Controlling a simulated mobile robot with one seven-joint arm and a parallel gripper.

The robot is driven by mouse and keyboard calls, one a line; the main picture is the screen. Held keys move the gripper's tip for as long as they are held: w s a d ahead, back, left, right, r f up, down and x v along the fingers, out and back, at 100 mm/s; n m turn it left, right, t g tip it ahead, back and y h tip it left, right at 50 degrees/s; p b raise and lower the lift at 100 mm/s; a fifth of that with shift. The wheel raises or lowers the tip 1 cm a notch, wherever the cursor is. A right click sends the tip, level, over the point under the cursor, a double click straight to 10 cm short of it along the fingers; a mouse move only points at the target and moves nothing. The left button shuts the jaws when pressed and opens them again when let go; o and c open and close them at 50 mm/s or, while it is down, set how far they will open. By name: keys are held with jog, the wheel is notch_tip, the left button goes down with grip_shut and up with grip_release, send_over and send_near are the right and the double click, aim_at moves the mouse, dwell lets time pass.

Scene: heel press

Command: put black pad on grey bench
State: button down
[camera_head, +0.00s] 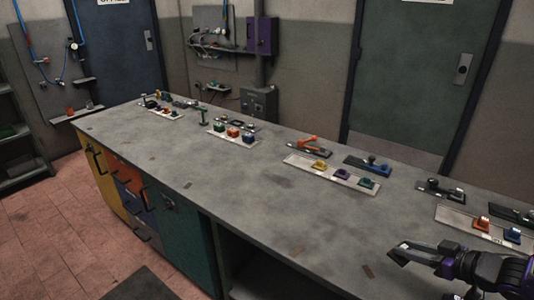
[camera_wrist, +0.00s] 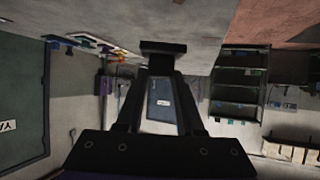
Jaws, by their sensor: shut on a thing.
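My gripper (camera_head: 408,254) is over the right part of the grey bench (camera_head: 235,185) in the head view, near its front edge. It is shut on a small dark piece, which I take to be the black pad (camera_head: 400,255). In the wrist view the black pad (camera_wrist: 163,47) shows as a dark bar across the ends of both fingers. The bench top (camera_wrist: 185,20) is behind it in that view, at the top of the picture. Whether the pad touches the bench I cannot tell.
White trays with coloured blocks, such as this one (camera_head: 331,173), stand along the back of the bench. A blue-based tool (camera_head: 367,164) and an orange-handled one (camera_head: 310,145) lie behind them. The front and middle of the bench top are mostly clear.

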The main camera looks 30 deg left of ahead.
jog(key=shift+w, duration=0.4)
jog(key=shift+f+b, duration=1.15)
jog(key=shift+f, duration=3.8)
jog(key=shift+s+f, duration=0.1)
jog(key=shift+f, duration=0.05)
jog(key=c, duration=0.5)
grip_release()
jog(key=shift+c, duration=0.2)
jog(key=shift+d+r, duration=0.25)
jog(key=shift+r, duration=0.1)
jog(key=p+v, duration=0.1)
jog(key=v, duration=1)
jog(key=shift+s+p, duration=0.2)
jog(key=shift+p, duration=0.2)
